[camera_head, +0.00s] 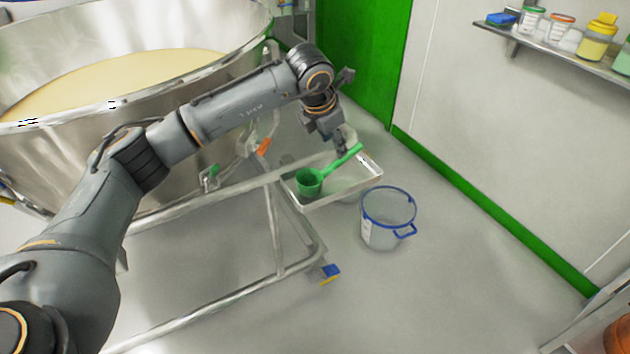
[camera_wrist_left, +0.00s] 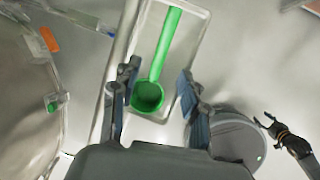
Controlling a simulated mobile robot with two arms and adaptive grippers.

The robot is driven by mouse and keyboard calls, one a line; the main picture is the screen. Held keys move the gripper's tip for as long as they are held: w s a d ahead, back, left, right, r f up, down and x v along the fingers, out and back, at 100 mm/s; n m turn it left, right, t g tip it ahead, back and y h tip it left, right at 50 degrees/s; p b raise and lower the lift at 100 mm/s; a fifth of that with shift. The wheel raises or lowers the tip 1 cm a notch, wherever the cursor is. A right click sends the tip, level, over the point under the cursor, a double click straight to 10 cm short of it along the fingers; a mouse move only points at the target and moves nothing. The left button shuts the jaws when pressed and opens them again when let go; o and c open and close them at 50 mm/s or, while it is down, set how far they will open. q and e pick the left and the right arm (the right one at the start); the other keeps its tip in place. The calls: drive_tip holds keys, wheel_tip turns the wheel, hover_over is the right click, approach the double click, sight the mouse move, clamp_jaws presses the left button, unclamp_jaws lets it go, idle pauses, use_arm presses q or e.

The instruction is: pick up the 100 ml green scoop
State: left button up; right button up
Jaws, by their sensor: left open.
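The green scoop (camera_head: 310,183) lies in a shallow metal tray (camera_head: 327,200), its cup near the tray's left end and its handle slanting up to the right. In the left wrist view, the scoop (camera_wrist_left: 165,45) lies lengthwise in the tray (camera_wrist_left: 204,30). My left gripper (camera_head: 341,147) is above the tray, close to the scoop's handle. In the left wrist view, its open fingers (camera_wrist_left: 158,78) frame the cup and lower handle from either side, with nothing held. A dark gripper-like part (camera_wrist_left: 285,138), apparently my right gripper, shows at the right edge; its jaw state is unclear.
A clear bucket with a blue rim (camera_head: 388,222) stands right of the tray. A large steel vessel of pale powder (camera_head: 170,170) and its tubular frame (camera_head: 275,235) fill the left. A wall shelf (camera_head: 560,55) holds jars.

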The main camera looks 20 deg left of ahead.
sight(341, 161)
use_arm(q)
drive_tip(key=x, duration=0.4)
drive_tip(key=shift+w+f, duration=0.1)
drive_tip(key=shift+f, duration=0.05)
drive_tip(key=x, duration=0.4)
drive_tip(key=shift+d+f, duration=0.15)
drive_tip(key=shift+d, duration=0.1)
drive_tip(key=shift+w+f, duration=0.2)
drive_tip(key=shift+f, duration=0.05)
drive_tip(key=c, duration=0.7)
clamp_jaws()
use_arm(e)
drive_tip(key=shift+w+r, duration=0.45)
drive_tip(key=shift+r, duration=0.15)
